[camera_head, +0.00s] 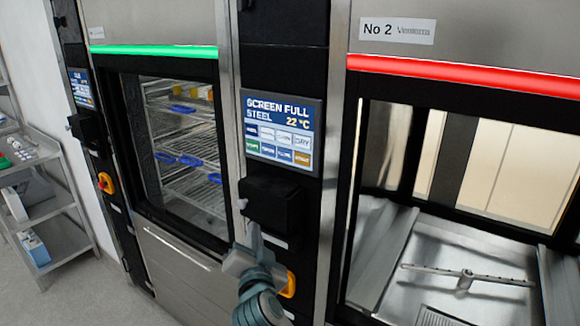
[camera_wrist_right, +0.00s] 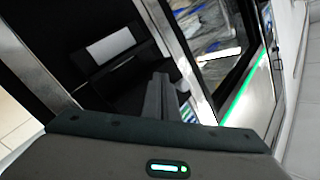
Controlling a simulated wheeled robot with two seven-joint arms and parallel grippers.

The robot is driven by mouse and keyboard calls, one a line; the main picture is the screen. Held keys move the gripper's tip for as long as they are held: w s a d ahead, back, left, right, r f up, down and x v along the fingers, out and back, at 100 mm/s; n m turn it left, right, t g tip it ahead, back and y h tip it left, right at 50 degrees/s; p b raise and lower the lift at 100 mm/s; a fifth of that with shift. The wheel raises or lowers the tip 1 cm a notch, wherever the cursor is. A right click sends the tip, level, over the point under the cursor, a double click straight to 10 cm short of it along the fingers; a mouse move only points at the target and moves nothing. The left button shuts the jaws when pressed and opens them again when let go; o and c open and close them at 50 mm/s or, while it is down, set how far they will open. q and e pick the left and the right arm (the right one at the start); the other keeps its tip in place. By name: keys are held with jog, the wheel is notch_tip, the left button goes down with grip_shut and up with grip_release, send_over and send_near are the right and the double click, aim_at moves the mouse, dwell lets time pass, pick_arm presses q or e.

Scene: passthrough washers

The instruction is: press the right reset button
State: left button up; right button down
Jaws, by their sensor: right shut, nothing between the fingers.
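The right washer, marked No 2 (camera_head: 397,30), has a lit red strip (camera_head: 460,78) above its opening. The control column between the washers carries a screen (camera_head: 281,132) reading "SCREEN FULL STEEL 22 °C", with a black box (camera_head: 275,207) below it. My right gripper (camera_head: 244,215) is shut and empty, pointing up at the left edge of this box; I cannot tell whether it touches. Its narrow fingers show in the right wrist view (camera_wrist_right: 158,98) before the dark column. No reset button can be made out clearly; the gripper may cover it. My left gripper is not in view.
The left washer has a green strip (camera_head: 153,50) and racks with blue items behind its glass (camera_head: 180,150). An orange switch (camera_head: 289,285) sits beside my right wrist; another orange-red switch (camera_head: 104,183) is farther left. A metal shelf cart (camera_head: 62,205) stands at the left.

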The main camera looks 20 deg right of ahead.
aim_at(302, 159)
jog(key=s+d+r+m+t+h, duration=0.1)
jog(key=s+r+m, duration=0.2)
jog(key=r, duration=0.5)
jog(key=s+d+r+m+t+h, duration=0.1)
jog(key=s+r+m, duration=0.1)
jog(key=r, duration=0.6)
jog(key=shift+s+d+m+p, duration=0.15)
jog(key=shift+s+m+p, duration=0.2)
jog(key=shift+s, duration=0.45)
jog(key=shift+h, duration=0.3)
jog(key=shift+w+d, duration=0.9)
jog(key=shift+d, duration=0.25)
jog(key=shift+w+d, duration=0.9)
jog(key=shift+d, duration=0.25)
jog(key=shift+w+d, duration=0.9)
jog(key=shift+d, duration=0.25)
